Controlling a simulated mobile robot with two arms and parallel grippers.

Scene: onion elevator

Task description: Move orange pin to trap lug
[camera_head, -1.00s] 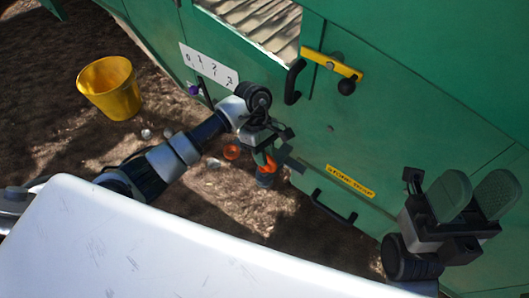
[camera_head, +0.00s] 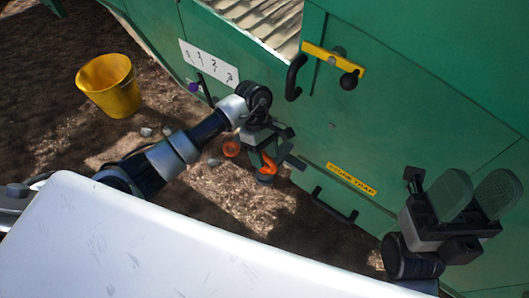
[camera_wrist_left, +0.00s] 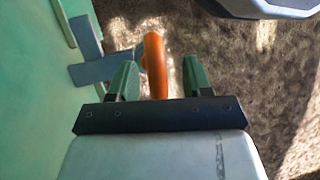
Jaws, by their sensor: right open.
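My left gripper (camera_head: 264,160) is low beside the green machine's side. An orange part (camera_head: 268,164) shows at its fingers, and an orange ring (camera_head: 232,149) shows just left of it. In the left wrist view, a curved orange pin or handle (camera_wrist_left: 155,66) stands between the two fingers of my left gripper (camera_wrist_left: 157,82), with gaps visible at its sides. A grey metal lug or plate (camera_wrist_left: 95,70) is left of it, near the green wall. A yellow trap label (camera_head: 351,179) is on the machine. My right gripper (camera_head: 470,195) is open and empty.
A black handle (camera_head: 334,206) sits below the label. A yellow latch bar (camera_head: 334,59) with a black knob is higher up. A white number plate (camera_head: 208,62) is on the machine. A yellow bucket (camera_head: 110,88) stands on the dirt at left. A white surface (camera_head: 150,245) fills the foreground.

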